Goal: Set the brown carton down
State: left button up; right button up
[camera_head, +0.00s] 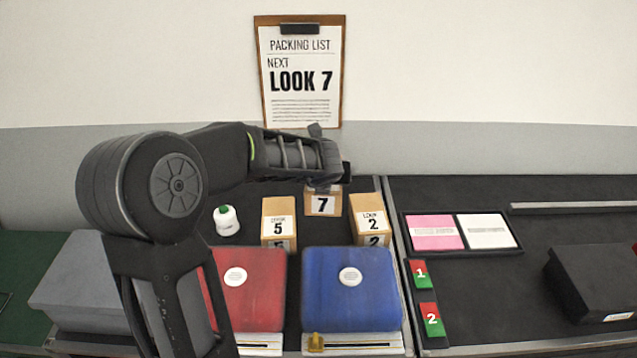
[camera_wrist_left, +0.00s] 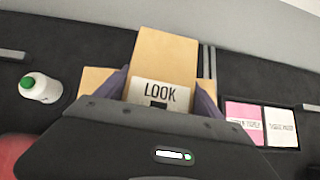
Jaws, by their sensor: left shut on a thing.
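My left gripper (camera_head: 336,178) is shut on a brown carton (camera_head: 323,205) marked 7, behind and between two other brown cartons. In the left wrist view, the held carton (camera_wrist_left: 165,58) sits between my two fingers (camera_wrist_left: 163,95), its white LOOK label partly covered by the gripper body. Whether its base touches the dark table surface I cannot tell. The carton marked 5 (camera_head: 278,226) stands to its front left and the carton marked 2 (camera_head: 369,222) to its front right. My right gripper is not in view.
A white bottle with a green cap (camera_head: 227,221) stands left of the cartons. A red case (camera_head: 255,290) and a blue case (camera_head: 350,290) lie in front. A tray (camera_head: 462,251) with pink and white cards and a black box (camera_head: 595,285) are on the right. A packing list (camera_head: 301,95) reads LOOK 7.

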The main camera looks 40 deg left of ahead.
pick_arm(q)
jog(key=shift+n+y, duration=0.3)
jog(key=shift+n, duration=0.3)
jog(key=r, duration=0.6)
jog(key=r+p, duration=0.1)
jog(key=r, duration=0.2)
jog(key=shift+s+d+r, duration=0.15)
jog(key=shift+d, duration=0.1)
jog(key=s+d+r+p, duration=0.1)
jog(key=s+d+r, duration=0.2)
jog(key=r, duration=0.4)
jog(key=s+d+r+n+g+y+p, duration=0.1)
jog(key=s+d+r, duration=0.2)
jog(key=s+r, duration=0.2)
jog(key=s+d+r+n+p, duration=0.1)
jog(key=s+d+r, duration=0.2)
jog(key=r, duration=0.6)
jog(key=shift+s+d+r+g, duration=0.3)
jog(key=shift+s+g, duration=0.1)
jog(key=shift+s, duration=0.5)
